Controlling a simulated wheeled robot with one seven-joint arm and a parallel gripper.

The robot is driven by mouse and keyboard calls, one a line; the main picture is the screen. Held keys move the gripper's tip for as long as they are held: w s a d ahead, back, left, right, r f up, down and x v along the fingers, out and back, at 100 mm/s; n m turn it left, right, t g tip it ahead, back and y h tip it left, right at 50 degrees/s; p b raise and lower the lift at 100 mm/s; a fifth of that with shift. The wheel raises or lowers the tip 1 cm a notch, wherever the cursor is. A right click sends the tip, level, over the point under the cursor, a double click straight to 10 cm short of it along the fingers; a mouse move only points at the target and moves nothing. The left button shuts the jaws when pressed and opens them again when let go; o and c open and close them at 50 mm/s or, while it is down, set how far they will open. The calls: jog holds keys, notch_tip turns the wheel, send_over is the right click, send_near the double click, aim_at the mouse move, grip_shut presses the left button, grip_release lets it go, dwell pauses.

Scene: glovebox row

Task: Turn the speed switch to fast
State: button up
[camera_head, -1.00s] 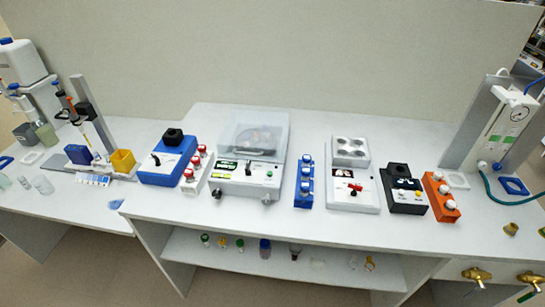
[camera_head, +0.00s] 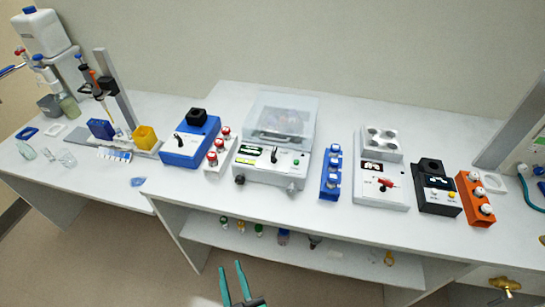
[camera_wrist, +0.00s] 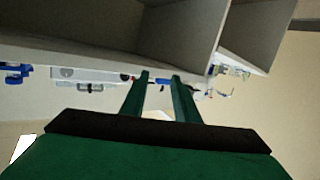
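I cannot read which control is marked as the speed switch. A blue device with a black top (camera_head: 192,140) carries a small black lever (camera_head: 180,137) on its front left. A white lidded machine (camera_head: 272,152) has a black lever (camera_head: 273,155) on its front panel. A white block device (camera_head: 381,180) has a red switch (camera_head: 384,184). My gripper (camera_head: 230,266) is low at the bottom of the head view, in front of the bench and apart from all of these. Its two teal fingers are spread with nothing between them, also in the wrist view (camera_wrist: 161,75).
A rack of red-capped vials (camera_head: 217,149) stands between the blue device and the lidded machine. A blue rack (camera_head: 330,173), a black device (camera_head: 437,188) and an orange rack (camera_head: 474,200) stand farther right. Small bottles line the shelf (camera_head: 300,248) below the bench top.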

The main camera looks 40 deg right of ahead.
jog(key=w+d+r+m+g+h, duration=0.1)
jog(key=w+d+r+m+h, duration=0.35)
jog(key=w+d+r, duration=0.4)
jog(key=m+g+h, duration=0.3)
jog(key=h, duration=0.2)
send_near(272, 157)
jog(key=x, duration=1)
jog(key=shift+d+r, duration=0.1)
grip_shut()
